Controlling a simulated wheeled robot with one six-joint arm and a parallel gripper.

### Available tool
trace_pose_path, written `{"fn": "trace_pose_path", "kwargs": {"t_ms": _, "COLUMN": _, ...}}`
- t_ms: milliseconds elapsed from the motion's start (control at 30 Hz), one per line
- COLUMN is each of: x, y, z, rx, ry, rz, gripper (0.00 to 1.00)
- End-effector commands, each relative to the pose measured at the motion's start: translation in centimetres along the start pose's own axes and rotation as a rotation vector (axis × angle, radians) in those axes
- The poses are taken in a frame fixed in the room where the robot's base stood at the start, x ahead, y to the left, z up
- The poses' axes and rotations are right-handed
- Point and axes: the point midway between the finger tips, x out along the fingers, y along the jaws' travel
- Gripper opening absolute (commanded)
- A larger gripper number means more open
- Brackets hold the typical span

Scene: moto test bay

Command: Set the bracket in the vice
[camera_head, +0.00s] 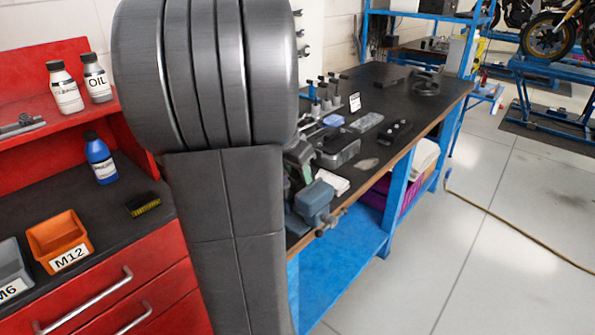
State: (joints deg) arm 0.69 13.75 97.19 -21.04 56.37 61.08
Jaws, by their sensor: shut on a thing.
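The blue-grey vice (314,198) sits at the near edge of the workbench, just right of my large dark arm link. Its handle sticks out to the right over the bench edge. The arm link covers the left part of the vice, and I cannot make out its jaws. My gripper is not visible. I cannot pick out the bracket in this view.
The black workbench top (428,97) holds a grey metal block (338,153), a blue item (334,120) and upright tools. At left, a red cabinet (157,262) carries an orange M12 bin (60,240), a blue bottle (101,158) and a brush (143,205).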

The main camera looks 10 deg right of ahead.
Motion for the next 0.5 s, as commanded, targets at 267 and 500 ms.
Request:
{"fn": "trace_pose_path", "kwargs": {"t_ms": 267, "x": 0.7, "y": 0.0, "z": 0.3, "rx": 0.000, "ry": 0.001, "rz": 0.000, "gripper": 0.07}}
{"fn": "trace_pose_path", "kwargs": {"t_ms": 500, "x": 1.2, "y": 0.0, "z": 0.5, "rx": 0.000, "ry": 0.001, "rz": 0.000, "gripper": 0.07}}
